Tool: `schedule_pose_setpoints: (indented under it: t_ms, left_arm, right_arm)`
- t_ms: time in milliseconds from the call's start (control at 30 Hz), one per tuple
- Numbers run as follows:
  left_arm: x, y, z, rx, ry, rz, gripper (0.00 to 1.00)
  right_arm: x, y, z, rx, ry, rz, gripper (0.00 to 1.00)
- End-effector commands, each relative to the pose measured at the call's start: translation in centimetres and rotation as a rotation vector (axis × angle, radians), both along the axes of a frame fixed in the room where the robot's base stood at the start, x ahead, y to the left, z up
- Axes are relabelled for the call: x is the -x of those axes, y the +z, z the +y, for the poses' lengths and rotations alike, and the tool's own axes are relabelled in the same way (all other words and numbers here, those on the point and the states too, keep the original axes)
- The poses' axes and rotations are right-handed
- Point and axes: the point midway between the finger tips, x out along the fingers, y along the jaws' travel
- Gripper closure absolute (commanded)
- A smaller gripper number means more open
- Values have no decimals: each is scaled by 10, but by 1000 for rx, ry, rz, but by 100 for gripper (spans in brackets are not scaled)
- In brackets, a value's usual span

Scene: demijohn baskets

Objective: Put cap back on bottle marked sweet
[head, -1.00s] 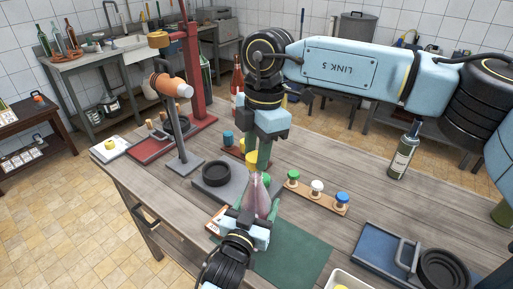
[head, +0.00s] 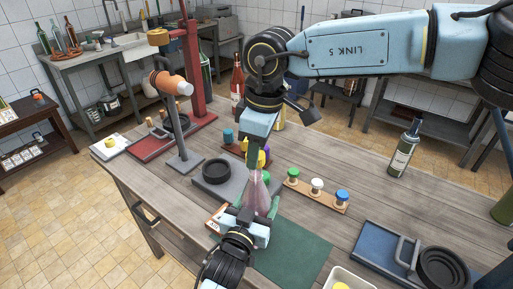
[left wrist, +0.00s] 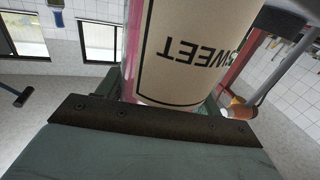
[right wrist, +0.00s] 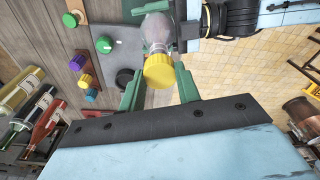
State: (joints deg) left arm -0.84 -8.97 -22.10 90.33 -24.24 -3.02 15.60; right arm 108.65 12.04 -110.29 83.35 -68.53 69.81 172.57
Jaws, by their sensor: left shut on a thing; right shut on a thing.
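The pinkish clear bottle (head: 257,192) stands upright in my left gripper (head: 258,209), which is shut around its body. Its cream label (left wrist: 185,48) reads SWEET, upside down in the left wrist view. My right gripper (head: 257,160) points down directly above the bottle. In the right wrist view its green fingers are shut on a yellow cap (right wrist: 158,70). The cap is in line with the bottle's narrow neck and overlaps its end in that view. I cannot tell whether it is seated. The fingers hide the cap and mouth in the head view.
A board with green, white and blue caps (head: 317,187) lies right of the bottle. A grey plate with a black ring (head: 217,171) is at left. A blue tray (head: 385,255) and a dark bottle (head: 404,150) stand right. A green mat (head: 295,255) lies in front.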

Motion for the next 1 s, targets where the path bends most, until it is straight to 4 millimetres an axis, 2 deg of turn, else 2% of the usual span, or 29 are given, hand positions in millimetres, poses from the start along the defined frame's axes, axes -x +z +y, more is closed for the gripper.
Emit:
schedule_pose_setpoints:
  t_ms: [33,200,533,833,1000]
  left_arm:
    - [0,-1,-1,-3,-1,1,98]
    - [0,-1,-1,-3,-1,1,98]
    - [0,-1,0,-1,-1,1,98]
    - [0,-1,0,0,-1,1,98]
    - [0,-1,0,0,-1,1,98]
  right_arm:
    - [0,1,2,-5,2,-1,65]
    - [0,1,1,-3,2,0,46]
    - [0,4,0,-2,1,-2,46]
    - [-1,41,0,-1,1,-3,46]
    - [0,46,0,-1,1,0,46]
